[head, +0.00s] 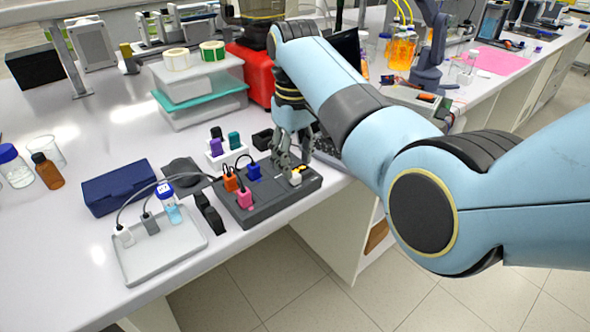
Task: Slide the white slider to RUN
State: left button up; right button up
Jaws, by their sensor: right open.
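The dark grey control box (268,207) lies near the front edge of the white bench. The small white slider (295,178) is at the right end of its top face, with a yellowish part beside it. My right gripper (290,166) points down over that end, its fingers open close to the slider. I cannot tell whether a finger touches it. The RUN marking is too small to read. Orange, blue and pink plugs sit on the left part of the box. My left gripper is not in view.
A pale tray (160,248) with cabled plugs and a blue-capped vial (168,203) lies left of the box. A navy case (118,187) stands behind it. A white block with coloured plugs (226,155) and clear containers (201,92) stand farther back.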

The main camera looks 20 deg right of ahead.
aim_at(295, 175)
jog(key=shift+f, duration=1.85)
grip_shut()
